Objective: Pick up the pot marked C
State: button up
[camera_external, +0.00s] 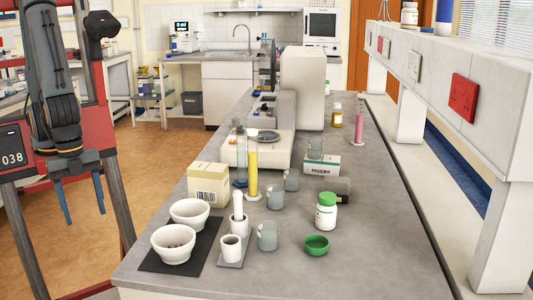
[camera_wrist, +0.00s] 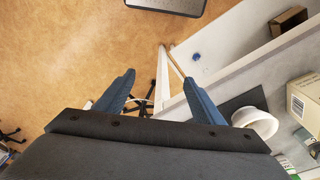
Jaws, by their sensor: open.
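My gripper (camera_external: 83,207) is open and empty, pointing down over the floor to the left of the bench. It also shows in the wrist view (camera_wrist: 160,78), with nothing between its fingers. No letter C can be read on any container. A white pot with a green cap and label (camera_external: 326,216) stands upright at the bench's front right; its marking is too small to read. A small green open dish (camera_external: 316,245) sits in front of it. Two white bowls stand at the front left: a front one (camera_external: 173,244) holding dark bits and one behind (camera_external: 189,214).
The bowls stand on a black mat (camera_external: 150,265). A cardboard box (camera_external: 208,186), mortar-like white cups (camera_external: 231,248), glass beakers (camera_external: 267,236) and a tall yellow cylinder (camera_external: 252,170) crowd the middle. Bare grey bench top (camera_external: 375,255) lies right of the pot. A shelf wall (camera_external: 440,75) runs along the right.

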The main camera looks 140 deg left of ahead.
notch_tip(320, 180, up, 9)
jog(key=w+a+m+y, duration=0.1)
jog(key=w+a+m, duration=0.3)
jog(key=w+a, duration=0.4)
jog(key=m+g+y+b, duration=0.1)
jog(key=m+y+b, duration=0.15)
jog(key=m, duration=1.25)
send_over(276, 188)
jog(key=w+d, duration=0.1)
jog(key=d, duration=0.3)
jog(key=shift+y, duration=0.45)
notch_tip(276, 188, down, 7)
jog(key=shift+f, duration=0.1)
jog(key=shift+w+p+x, duration=0.15)
jog(key=shift+p+x, duration=0.4)
jog(key=shift+x, duration=0.9)
jog(key=shift+w+p+x, duration=0.15)
jog(key=shift+p+x, duration=0.4)
jog(key=shift+x, duration=0.95)
jog(key=shift+a, duration=0.15)
